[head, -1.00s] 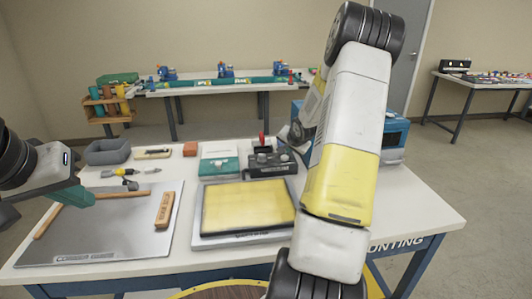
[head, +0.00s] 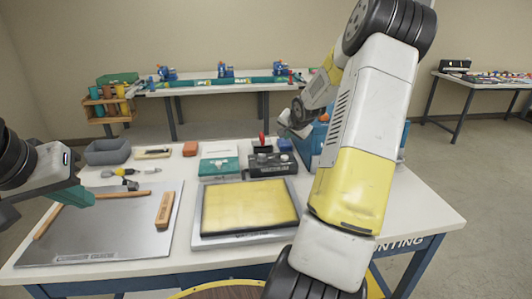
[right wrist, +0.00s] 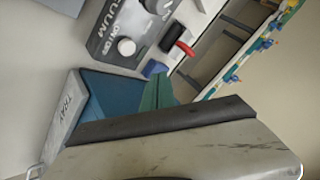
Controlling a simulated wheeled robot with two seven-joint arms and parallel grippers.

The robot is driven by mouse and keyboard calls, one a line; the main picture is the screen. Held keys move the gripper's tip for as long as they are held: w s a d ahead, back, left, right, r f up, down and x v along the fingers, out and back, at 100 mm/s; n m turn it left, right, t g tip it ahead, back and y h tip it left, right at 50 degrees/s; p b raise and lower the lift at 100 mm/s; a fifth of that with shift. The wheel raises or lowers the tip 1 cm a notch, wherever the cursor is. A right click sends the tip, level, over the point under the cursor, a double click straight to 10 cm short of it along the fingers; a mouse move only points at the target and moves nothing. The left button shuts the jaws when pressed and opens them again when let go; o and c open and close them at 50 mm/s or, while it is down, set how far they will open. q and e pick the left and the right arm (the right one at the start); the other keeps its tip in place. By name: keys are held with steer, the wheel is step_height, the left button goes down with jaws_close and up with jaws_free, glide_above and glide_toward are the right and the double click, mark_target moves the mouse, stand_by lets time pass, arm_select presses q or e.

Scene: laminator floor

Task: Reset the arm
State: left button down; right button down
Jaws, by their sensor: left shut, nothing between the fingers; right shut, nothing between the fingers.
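My right arm (head: 355,170) crosses the right part of the head view, its white and yellow links rising in front of the table. Its dark wrist end (head: 298,113) is above the back right of the table, near a blue box. In the head view the right fingers cannot be made out. In the right wrist view the right gripper's green fingers (right wrist: 157,92) show closed and empty beyond a dark bar. My left gripper (head: 78,196), with teal fingers, is shut and empty above the left part of the worktable (head: 425,205), over the metal plate.
A metal sheet (head: 120,235) with wooden tools lies at left. A yellow panel (head: 250,207) lies at centre. A black vacuum unit (head: 272,165) with a red lever stands behind it, beside the blue box (head: 311,145). A blue tray (right wrist: 105,98) shows close to the right fingers.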

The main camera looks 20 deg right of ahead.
stand_by(0.3)
steer(key=s+a+r+n+g, duration=0.1)
steer(key=s+a+r+n, duration=0.3)
steer(key=s+a+r, duration=0.45)
steer(key=s+a+r+n+g, duration=0.1)
steer(key=s+a+r+n, duration=0.2)
steer(key=s+a+r, duration=0.55)
steer(key=s+a+f+n+y, duration=0.1)
steer(key=s+a+n, duration=0.1)
steer(key=s+a, duration=0.3)
steer(key=s+a+f+n+y, duration=0.1)
steer(key=s+a, duration=0.4)
steer(key=s, duration=0.6)
steer(key=shift+s+n+g+y, duration=0.2)
steer(key=shift+n+g+y, duration=0.2)
steer(key=shift+y, duration=0.2)
steer(key=shift+f, duration=0.1)
